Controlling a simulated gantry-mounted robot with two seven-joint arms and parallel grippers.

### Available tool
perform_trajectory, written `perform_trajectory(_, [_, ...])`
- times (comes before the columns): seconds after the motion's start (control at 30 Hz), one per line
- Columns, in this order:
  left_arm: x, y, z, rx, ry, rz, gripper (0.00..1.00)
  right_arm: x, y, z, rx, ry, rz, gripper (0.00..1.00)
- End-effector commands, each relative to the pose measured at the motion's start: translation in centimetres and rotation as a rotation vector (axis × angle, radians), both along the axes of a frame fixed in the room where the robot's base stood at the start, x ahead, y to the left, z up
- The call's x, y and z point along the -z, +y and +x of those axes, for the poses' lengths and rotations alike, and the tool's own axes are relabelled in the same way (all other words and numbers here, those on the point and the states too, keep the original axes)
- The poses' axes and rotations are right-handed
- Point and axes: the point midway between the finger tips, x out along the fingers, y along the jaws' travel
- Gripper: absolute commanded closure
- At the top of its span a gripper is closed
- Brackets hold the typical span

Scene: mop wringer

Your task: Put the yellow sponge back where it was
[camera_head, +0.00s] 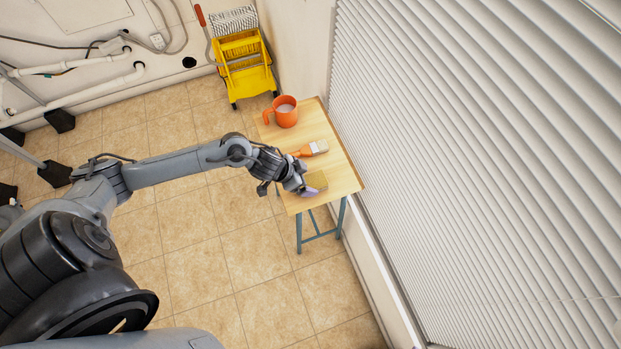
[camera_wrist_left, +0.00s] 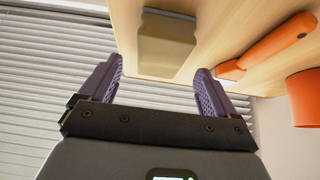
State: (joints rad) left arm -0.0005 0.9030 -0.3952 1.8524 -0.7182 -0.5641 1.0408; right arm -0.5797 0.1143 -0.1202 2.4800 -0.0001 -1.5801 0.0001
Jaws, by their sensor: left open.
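The yellow sponge (camera_head: 318,180) lies on the small wooden table (camera_head: 340,177) near its front end. In the left wrist view the sponge (camera_wrist_left: 166,42) rests on the tabletop in line with the gap between my fingers. My left gripper (camera_head: 303,187) is at the sponge's left side in the head view and partly hides it. In the left wrist view its purple fingers (camera_wrist_left: 159,68) are open, apart and hold nothing. I cannot tell how far the tips are from the sponge. My right gripper is not in view.
An orange-handled brush (camera_head: 313,149) lies close behind the sponge. An orange mug (camera_head: 286,112) stands at the table's far end. A yellow mop wringer bucket (camera_head: 245,70) stands on the floor beyond. A wall with white blinds (camera_head: 450,150) borders the table's right side.

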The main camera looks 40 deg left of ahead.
Motion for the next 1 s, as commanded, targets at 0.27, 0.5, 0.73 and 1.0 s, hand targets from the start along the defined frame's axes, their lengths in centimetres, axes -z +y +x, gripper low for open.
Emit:
perform_trajectory(0.27, [-4.4, 1.2, -2.5, 0.003, 0.001, 0.002, 0.1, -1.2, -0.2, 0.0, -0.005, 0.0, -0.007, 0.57])
perform_trajectory(0.5, [-6.3, 1.5, -3.7, 0.001, -0.004, 0.0, 0.1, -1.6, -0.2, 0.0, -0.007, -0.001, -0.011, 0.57])
perform_trajectory(0.73, [-6.8, -2.7, -4.2, -0.004, -0.096, 0.01, 0.1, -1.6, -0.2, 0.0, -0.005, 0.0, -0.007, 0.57])
perform_trajectory(1.0, [-8.7, -7.3, -7.1, -0.157, -0.12, 0.099, 0.1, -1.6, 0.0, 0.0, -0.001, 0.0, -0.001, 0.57])
